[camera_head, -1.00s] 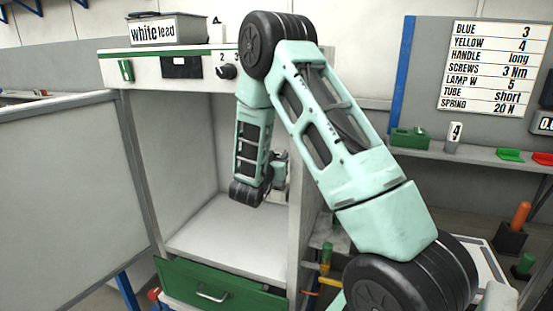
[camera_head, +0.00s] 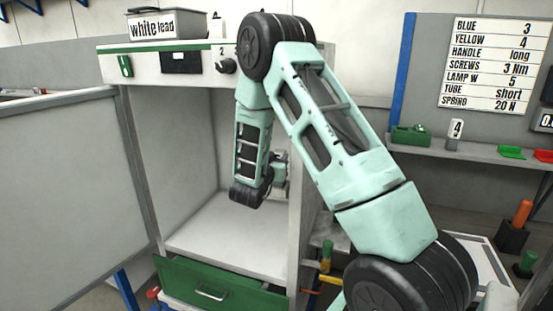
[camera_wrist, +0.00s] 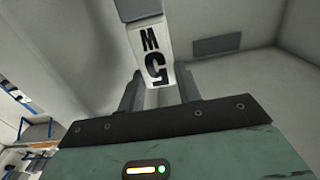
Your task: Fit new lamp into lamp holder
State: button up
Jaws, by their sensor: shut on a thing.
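A white lamp (camera_wrist: 152,62) marked "5 W" is held between the two fingers of my gripper (camera_wrist: 158,88) in the wrist view. The fingers are shut on its sides, and the label reads upside down. A grey block (camera_wrist: 138,9) is at the lamp's far end, at the top edge. I cannot tell whether it is the lamp holder or part of the lamp, nor whether the lamp is seated. In the head view my gripper is inside the open cabinet (camera_head: 185,140), by its right wall, and the lamp is hidden.
The cabinet has a bare floor (camera_head: 215,240), and a green drawer (camera_head: 215,290) below sits partly out. Its open door (camera_head: 65,185) is on the left. A dark grille (camera_wrist: 218,45) shows in the wrist view. A list board (camera_head: 492,65) reads "LAMP W 5". A block marked 4 (camera_head: 455,134) stands on the right shelf.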

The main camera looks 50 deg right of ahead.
jog(key=shift+f+b, duration=1.15)
jog(key=shift+f, duration=0.1)
jog(key=o, duration=1.1)
jog(key=b+v, duration=0.5)
jog(key=v, duration=1.2)
jog(key=shift+s+a+f+b, duration=0.1)
jog(key=shift+s+a+b, duration=0.1)
jog(key=shift+b, duration=0.1)
